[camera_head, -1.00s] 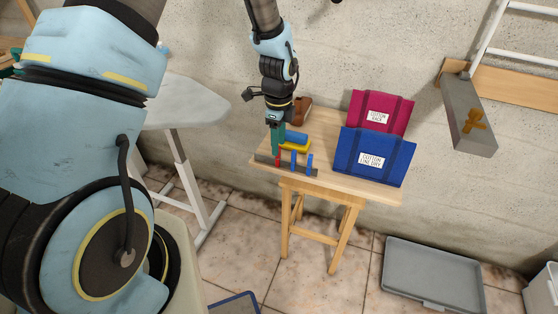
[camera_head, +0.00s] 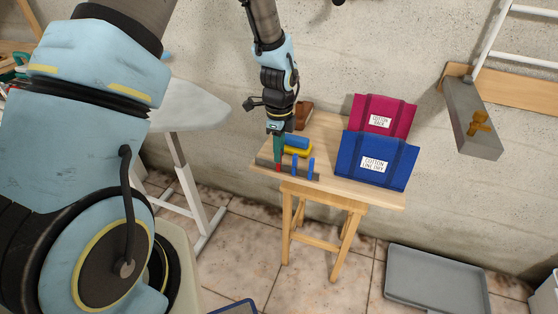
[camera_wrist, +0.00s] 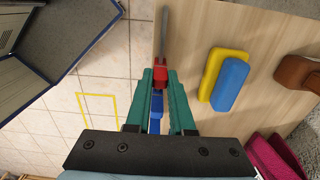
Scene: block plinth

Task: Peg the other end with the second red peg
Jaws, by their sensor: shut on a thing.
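My gripper (camera_head: 279,160) has teal fingers pointing down over the grey strip (camera_head: 301,174) along the front-left edge of the wooden table. It is shut on a red peg (camera_head: 278,168), low at the left part of the strip. In the wrist view the red peg (camera_wrist: 160,75) shows between the fingertips (camera_wrist: 160,82), in line with the grey strip (camera_wrist: 165,30). Whether the red peg touches the strip is hard to tell.
A blue block (camera_head: 297,141) and a yellow block (camera_head: 298,150) lie behind the strip. A blue bag (camera_head: 375,160) and a crimson bag (camera_head: 382,114) stand on the table's right side. A brown object (camera_head: 304,114) sits at the back. A grey tray (camera_head: 437,279) lies on the floor.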

